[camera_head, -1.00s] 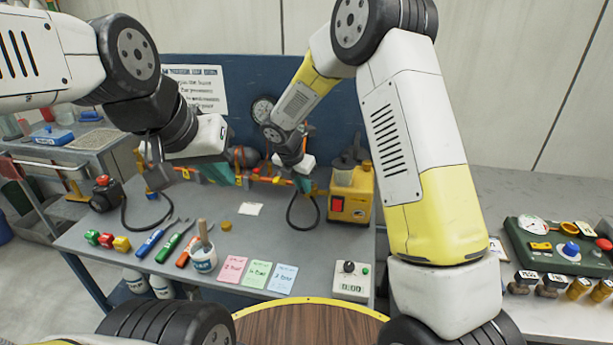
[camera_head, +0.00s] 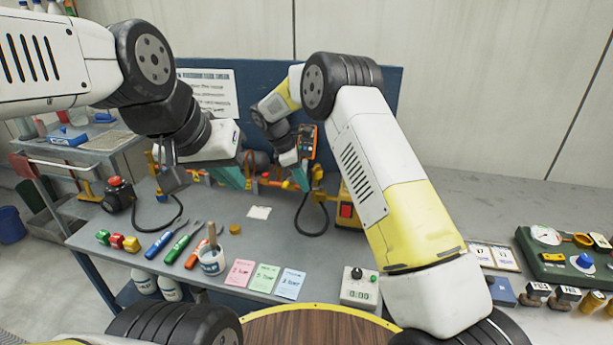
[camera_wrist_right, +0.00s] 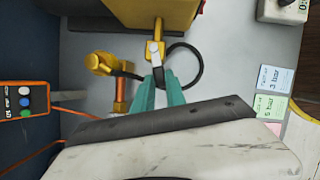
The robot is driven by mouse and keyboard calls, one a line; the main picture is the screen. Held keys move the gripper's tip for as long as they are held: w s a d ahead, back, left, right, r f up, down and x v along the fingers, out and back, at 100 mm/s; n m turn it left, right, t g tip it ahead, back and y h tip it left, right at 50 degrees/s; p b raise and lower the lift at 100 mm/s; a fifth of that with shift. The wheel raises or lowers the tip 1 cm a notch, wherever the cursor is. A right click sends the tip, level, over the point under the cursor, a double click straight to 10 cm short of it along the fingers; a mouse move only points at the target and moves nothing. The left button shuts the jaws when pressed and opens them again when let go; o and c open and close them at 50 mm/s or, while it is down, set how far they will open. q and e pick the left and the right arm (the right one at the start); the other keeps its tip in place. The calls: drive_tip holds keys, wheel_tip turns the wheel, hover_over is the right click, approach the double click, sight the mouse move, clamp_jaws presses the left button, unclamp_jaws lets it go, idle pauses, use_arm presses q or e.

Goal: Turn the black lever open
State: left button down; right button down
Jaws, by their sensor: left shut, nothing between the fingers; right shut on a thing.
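The black lever shows in the right wrist view as a small dark piece (camera_wrist_right: 158,75) at the tips of my right gripper's teal fingers, next to a yellow-and-white fitting (camera_wrist_right: 155,50). My right gripper (camera_wrist_right: 157,86) is shut on this piece; the fingers cover much of it. In the head view my right gripper (camera_head: 300,178) is at the pipe run at the back of the bench, left of the yellow pump box (camera_head: 347,210). My left gripper (camera_head: 234,178) is shut and empty, at the left part of the same pipe run (camera_head: 268,183).
A black hose loop (camera_wrist_right: 195,62) hangs beside the fitting. An orange handheld device (camera_head: 307,140) is close behind my right gripper. The middle bench is mostly clear.

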drive_tip(key=shift+w+m+g, duration=0.4)
drive_tip(key=shift+w+m, duration=0.3)
drive_tip(key=shift+m, duration=0.5)
drive_tip(key=c, duration=1.4)
unclamp_jaws()
drive_tip(key=shift+o, duration=0.2)
drive_tip(key=v, duration=0.7)
drive_tip(key=shift+r, duration=0.4)
drive_tip(key=shift+w+a, duration=0.1)
